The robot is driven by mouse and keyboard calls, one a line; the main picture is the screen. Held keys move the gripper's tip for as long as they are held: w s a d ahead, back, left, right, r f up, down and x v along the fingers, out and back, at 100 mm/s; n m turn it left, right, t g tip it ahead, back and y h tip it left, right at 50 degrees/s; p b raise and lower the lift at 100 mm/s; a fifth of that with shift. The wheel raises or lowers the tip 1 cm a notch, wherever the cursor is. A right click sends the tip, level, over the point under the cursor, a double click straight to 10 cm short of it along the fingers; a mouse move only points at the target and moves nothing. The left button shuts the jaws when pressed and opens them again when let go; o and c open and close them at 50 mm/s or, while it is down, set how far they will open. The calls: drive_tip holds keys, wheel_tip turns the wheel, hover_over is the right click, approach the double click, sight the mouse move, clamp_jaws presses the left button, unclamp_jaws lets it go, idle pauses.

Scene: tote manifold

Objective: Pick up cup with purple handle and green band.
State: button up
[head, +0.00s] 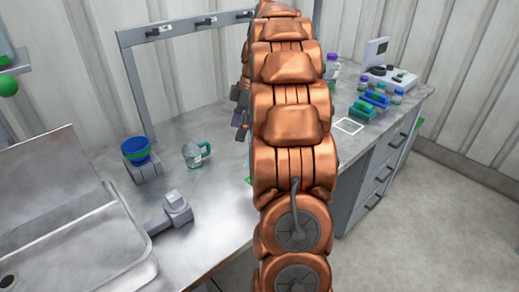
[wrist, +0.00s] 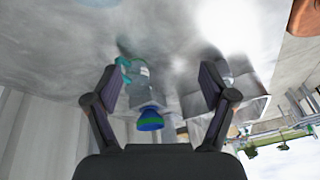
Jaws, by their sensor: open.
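I can make out no cup with a purple handle in either view. A clear, greyish cup (head: 193,155) with a teal-green handle stands on the grey counter in the head view. It also shows in the wrist view (wrist: 140,82), nearer the left finger. A blue bowl-like cup with a green band (head: 136,152) sits on a small grey block to its left; the wrist view shows it too (wrist: 150,120). My gripper (wrist: 160,80) is open and empty, apart from both cups. In the head view my arm hides most of my gripper and part of the counter.
A metal sink (head: 70,205) lies at the left, with a grey tap-like fitting (head: 178,207) beside it. A rack with hooks (head: 185,28) stands behind the cups. Bottles, a blue-green item (head: 366,106) and a white instrument (head: 390,76) occupy the right counter.

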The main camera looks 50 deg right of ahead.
drive_tip(key=d+f+n, duration=0.1)
drive_tip(key=d, duration=0.1)
drive_tip(key=d+f, duration=0.2)
drive_tip(key=d, duration=0.1)
drive_tip(key=d+f+n, duration=0.1)
drive_tip(key=d, duration=0.2)
drive_tip(key=shift+s+d+f+n+t+b, duration=0.25)
drive_tip(key=shift+n+t+b, duration=0.05)
drive_tip(key=shift+t+b, duration=0.1)
drive_tip(key=shift+d+p+x, duration=0.15)
drive_tip(key=shift+p+x, duration=0.3)
drive_tip(key=shift+x, duration=1.05)
drive_tip(key=shift+d+p+x, duration=0.15)
drive_tip(key=shift+p+x, duration=0.25)
drive_tip(key=shift+x, duration=1.15)
drive_tip(key=shift+w, duration=0.15)
drive_tip(key=c, duration=1.2)
